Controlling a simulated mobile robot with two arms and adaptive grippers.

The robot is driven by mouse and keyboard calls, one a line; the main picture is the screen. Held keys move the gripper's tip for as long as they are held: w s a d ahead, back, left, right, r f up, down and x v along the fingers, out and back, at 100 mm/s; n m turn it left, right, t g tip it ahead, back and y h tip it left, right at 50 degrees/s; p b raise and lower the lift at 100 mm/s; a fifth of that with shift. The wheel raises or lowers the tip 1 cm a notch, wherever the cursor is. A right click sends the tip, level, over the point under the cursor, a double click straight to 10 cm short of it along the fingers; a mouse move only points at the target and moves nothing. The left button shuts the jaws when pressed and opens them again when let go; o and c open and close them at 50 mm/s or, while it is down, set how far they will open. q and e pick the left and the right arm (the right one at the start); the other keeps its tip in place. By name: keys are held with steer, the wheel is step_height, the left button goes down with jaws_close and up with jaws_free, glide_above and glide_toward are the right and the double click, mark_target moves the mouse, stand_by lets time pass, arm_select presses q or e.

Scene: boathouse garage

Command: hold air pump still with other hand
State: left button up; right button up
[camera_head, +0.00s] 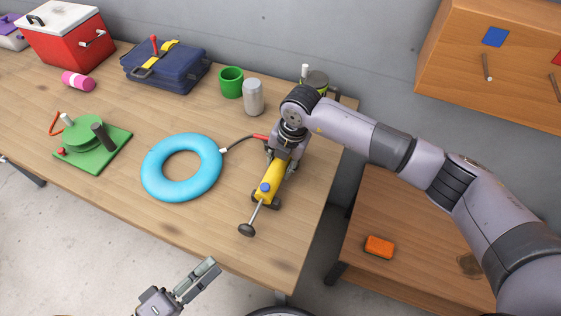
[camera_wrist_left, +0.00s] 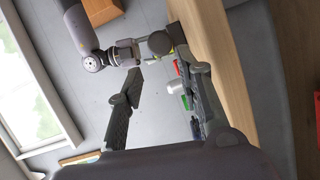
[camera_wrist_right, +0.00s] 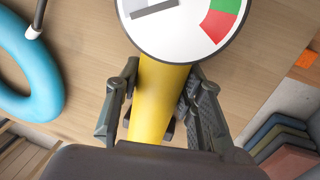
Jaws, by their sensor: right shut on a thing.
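The air pump (camera_head: 271,180) has a yellow barrel and lies near the right end of the workbench. Its rod sticks out toward the front edge and ends in a dark knob (camera_head: 247,230). A thin hose runs from the pump's side to the blue swim ring (camera_head: 154,183). My right gripper (camera_head: 278,165) is shut on the yellow barrel (camera_wrist_right: 158,100); the white gauge shows just beyond in the right wrist view. My left gripper (camera_head: 207,275) is empty, off the bench's front edge, left of and below the knob. Its fingers are apart in the left wrist view (camera_wrist_left: 160,62).
A green device (camera_head: 92,150) stands left of the ring. Behind are a green cup (camera_head: 231,76), a grey canister (camera_head: 253,100), a blue bag (camera_head: 165,68) and a red cooler (camera_head: 62,40). A lower table with an orange block (camera_head: 379,247) stands right. The bench's front middle is clear.

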arm_select(q)
steer(key=shift+c, duration=0.2)
steer(key=shift+c, duration=1.3)
steer(key=shift+d+r, duration=0.1)
steer(key=shift+c, duration=0.7)
steer(key=s+d+r+n+t, duration=0.1)
steer(key=n, duration=0.1)
steer(key=d+r+n+h, duration=0.1)
steer(key=d+r+n, duration=0.1)
steer(key=n, duration=0.1)
steer(key=s+d+r+n+t+h, duration=0.1)
steer(key=n, duration=0.2)
steer(key=shift+s+d+r+t, duration=0.15)
steer(key=shift+s+d+t, duration=0.15)
jaws_close()
steer(key=s+a+f+n+y, duration=0.1)
steer(key=s+f+n+y, duration=0.1)
steer(key=n, duration=0.6)
steer(key=s+a+f+n+t+y, duration=0.1)
steer(key=s+f+n+y, duration=0.2)
steer(key=n+y, duration=0.2)
steer(key=shift+a+n, duration=0.35)
steer(key=shift+n, duration=1.15)
